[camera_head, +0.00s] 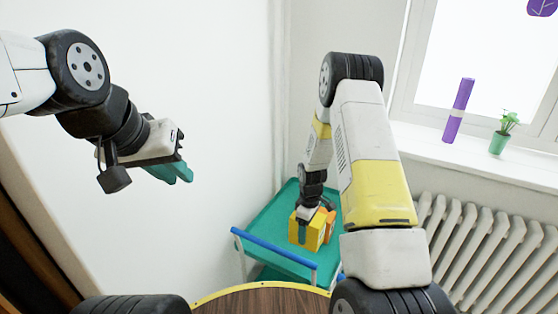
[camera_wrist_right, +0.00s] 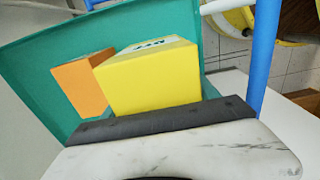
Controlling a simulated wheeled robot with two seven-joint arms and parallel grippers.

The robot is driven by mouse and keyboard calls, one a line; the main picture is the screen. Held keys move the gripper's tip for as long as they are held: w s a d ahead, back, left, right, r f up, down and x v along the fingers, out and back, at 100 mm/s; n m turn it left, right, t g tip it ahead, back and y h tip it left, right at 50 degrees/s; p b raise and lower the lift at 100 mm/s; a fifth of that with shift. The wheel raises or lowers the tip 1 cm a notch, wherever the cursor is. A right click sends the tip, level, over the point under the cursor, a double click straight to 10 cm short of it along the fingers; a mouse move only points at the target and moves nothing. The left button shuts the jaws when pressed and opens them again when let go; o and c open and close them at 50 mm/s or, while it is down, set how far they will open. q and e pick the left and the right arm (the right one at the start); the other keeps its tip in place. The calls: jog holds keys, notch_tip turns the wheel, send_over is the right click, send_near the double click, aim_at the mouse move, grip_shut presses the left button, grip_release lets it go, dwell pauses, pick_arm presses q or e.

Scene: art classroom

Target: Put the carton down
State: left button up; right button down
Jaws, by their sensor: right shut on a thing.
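A yellow carton (camera_head: 313,239) is at the teal top tray of a cart (camera_head: 273,223). My right gripper (camera_head: 307,232) reaches down from above and is shut on the carton, with a teal finger against its near side. In the right wrist view the yellow carton (camera_wrist_right: 150,80) has dark print on one face; its lower part is hidden by the gripper body. I cannot tell if its base touches the tray. My left gripper (camera_head: 176,172) is in the air at the left, away from the cart, its teal fingers seen side-on so their gap is unclear.
An orange box (camera_wrist_right: 83,83) stands on the tray close beside the yellow carton; it also shows in the head view (camera_head: 329,222). A blue rail (camera_head: 270,249) edges the cart. Walls, a radiator (camera_head: 480,240) and a windowsill with a plant (camera_head: 501,138) are around it.

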notch_tip(320, 180, up, 14)
jog(key=shift+s+r, duration=0.1)
jog(key=shift+r, duration=0.15)
jog(key=m, duration=0.1)
jog(key=s+m, duration=0.1)
jog(key=shift+a+m, duration=0.1)
jog(key=shift+m, duration=0.3)
jog(key=m, duration=0.1)
jog(key=s+m, duration=0.1)
jog(key=m, duration=0.1)
jog(key=shift+s+a+r, duration=0.1)
jog(key=shift+s, duration=0.15)
jog(key=m, duration=0.1)
jog(key=s+m, duration=0.1)
jog(key=m, duration=0.1)
jog(key=s+m, duration=0.1)
jog(key=m, duration=0.1)
jog(key=shift+s+a+r, duration=0.15)
jog(key=shift+s+r, duration=0.1)
